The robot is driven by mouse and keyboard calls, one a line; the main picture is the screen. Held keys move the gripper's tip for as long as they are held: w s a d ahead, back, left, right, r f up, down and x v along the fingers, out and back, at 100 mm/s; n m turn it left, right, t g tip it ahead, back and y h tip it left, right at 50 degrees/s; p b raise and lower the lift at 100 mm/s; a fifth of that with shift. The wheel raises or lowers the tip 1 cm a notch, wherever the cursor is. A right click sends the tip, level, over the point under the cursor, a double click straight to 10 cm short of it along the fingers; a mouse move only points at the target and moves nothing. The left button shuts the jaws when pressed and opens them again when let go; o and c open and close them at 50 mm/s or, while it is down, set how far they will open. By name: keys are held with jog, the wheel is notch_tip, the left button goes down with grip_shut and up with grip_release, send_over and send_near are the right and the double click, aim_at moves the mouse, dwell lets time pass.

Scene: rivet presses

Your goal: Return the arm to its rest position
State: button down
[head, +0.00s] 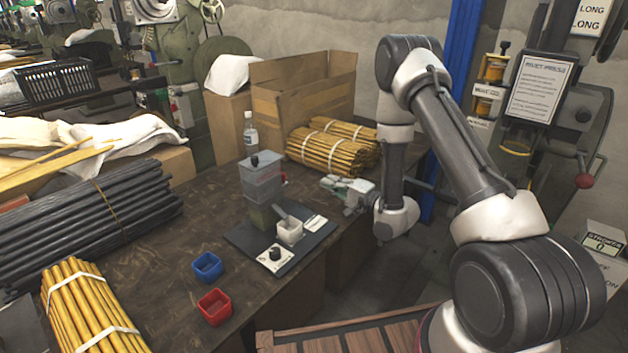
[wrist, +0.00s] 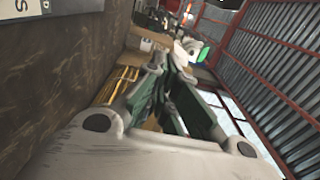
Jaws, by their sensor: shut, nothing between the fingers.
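My gripper (head: 330,184) is shut and empty. In the head view it hangs at the right edge of the dark workbench (head: 165,285), right of the small grey press (head: 262,180) and in front of the yellow rod bundles (head: 325,152). My arm reaches in from the right, bent high at the elbow, with its forearm coming down to the wrist. In the wrist view the gripper's fingers (wrist: 188,50) come together ahead of the camera, with yellow rods (wrist: 122,82) partly hidden behind them.
A blue bin (head: 207,267) and a red bin (head: 215,306) sit in front. A bottle (head: 250,134) and cardboard box (head: 268,102) stand behind. A machine with a sign (head: 537,88) is at right.

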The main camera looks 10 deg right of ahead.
dwell(0.4)
jog(key=w+d+r+n+g+h, duration=0.25)
jog(key=d+r+n+h, duration=0.3)
jog(key=r, duration=0.65)
jog(key=s+d+r+h, duration=0.4)
jog(key=s+d+r, duration=0.1)
jog(key=d+r, duration=0.25)
jog(key=s+d+r+n+g+h, duration=0.1)
jog(key=s+d+r+g, duration=0.15)
jog(key=s, duration=0.35)
jog(key=s+d+r+n+g+h, duration=0.1)
jog(key=s+d+r, duration=0.1)
jog(key=s+r, duration=0.3)
jog(key=s+a+n+g, duration=0.1)
jog(key=s+n+g, duration=0.1)
jog(key=s, duration=2.1)
jog(key=shift+s+a+r+n+g, duration=0.2)
jog(key=shift+r+n+g, duration=0.2)
jog(key=shift+g, duration=0.4)
